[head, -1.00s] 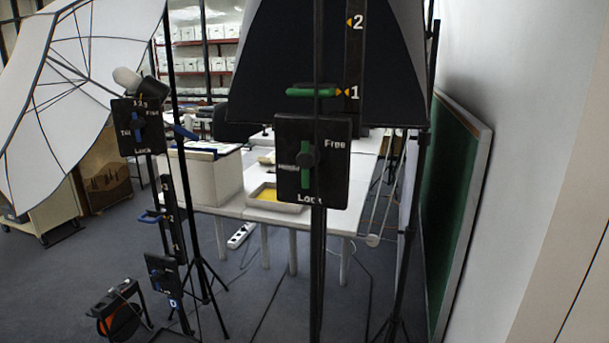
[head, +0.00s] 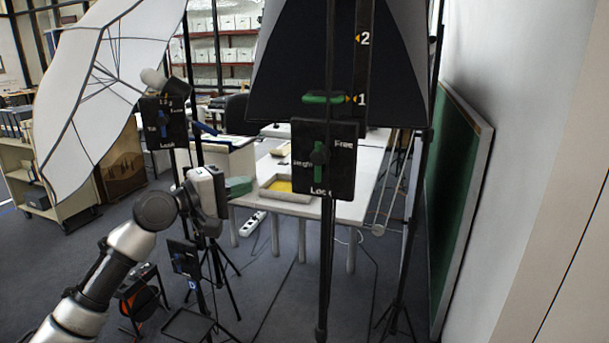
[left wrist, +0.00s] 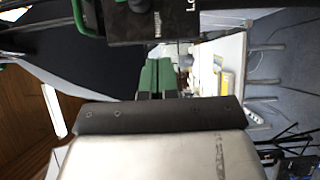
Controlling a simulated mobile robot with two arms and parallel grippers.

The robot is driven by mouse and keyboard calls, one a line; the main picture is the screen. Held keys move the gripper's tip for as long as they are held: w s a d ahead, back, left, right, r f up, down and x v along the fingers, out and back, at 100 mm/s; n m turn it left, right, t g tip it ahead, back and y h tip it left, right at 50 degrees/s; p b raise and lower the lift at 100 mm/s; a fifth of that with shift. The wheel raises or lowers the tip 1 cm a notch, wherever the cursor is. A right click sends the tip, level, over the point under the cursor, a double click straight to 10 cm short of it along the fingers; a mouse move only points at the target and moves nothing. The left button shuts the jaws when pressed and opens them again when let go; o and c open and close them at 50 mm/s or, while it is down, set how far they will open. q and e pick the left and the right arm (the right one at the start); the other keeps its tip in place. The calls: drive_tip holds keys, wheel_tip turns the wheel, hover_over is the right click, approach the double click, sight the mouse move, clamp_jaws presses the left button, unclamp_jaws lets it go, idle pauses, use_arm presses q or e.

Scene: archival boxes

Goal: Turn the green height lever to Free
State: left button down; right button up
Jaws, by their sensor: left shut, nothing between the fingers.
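The green height lever (head: 318,172) sits on a black panel (head: 342,180) marked Free at upper right, Height at left and Lock at the bottom. The lever stands upright behind a round black knob, its lower end toward Lock. In the left wrist view the panel (left wrist: 180,30) appears turned sideways at the top, with the lever mostly out of frame. My left gripper (head: 240,186) has green fingers, is shut and empty, and is left of and below the panel, apart from it. The fingers also show in the left wrist view (left wrist: 157,76). My right gripper is not in view.
A green slider (head: 322,98) sits at mark 1 above the panel. A second stand with a blue-lever panel (head: 163,120) and a white umbrella (head: 90,90) is at left. A white table (head: 350,205) stands behind. A green board (head: 455,190) leans at the right wall.

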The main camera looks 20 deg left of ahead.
sight(319, 161)
use_arm(q)
drive_tip(key=shift+w, duration=0.1)
drive_tip(key=p+x, duration=0.2)
drive_tip(key=x, duration=0.2)
drive_tip(key=d+p+x, duration=0.1)
drive_tip(key=p+x, duration=0.1)
drive_tip(key=x, duration=0.2)
drive_tip(key=s+p+x, duration=0.1)
drive_tip(key=p+x, duration=0.1)
drive_tip(key=x, duration=0.2)
drive_tip(key=shift+s+d+r, duration=0.1)
drive_tip(key=shift+d+r, duration=0.05)
drive_tip(key=shift+d, duration=0.15)
drive_tip(key=shift+d+f, duration=0.2)
drive_tip(key=shift+d, duration=0.4)
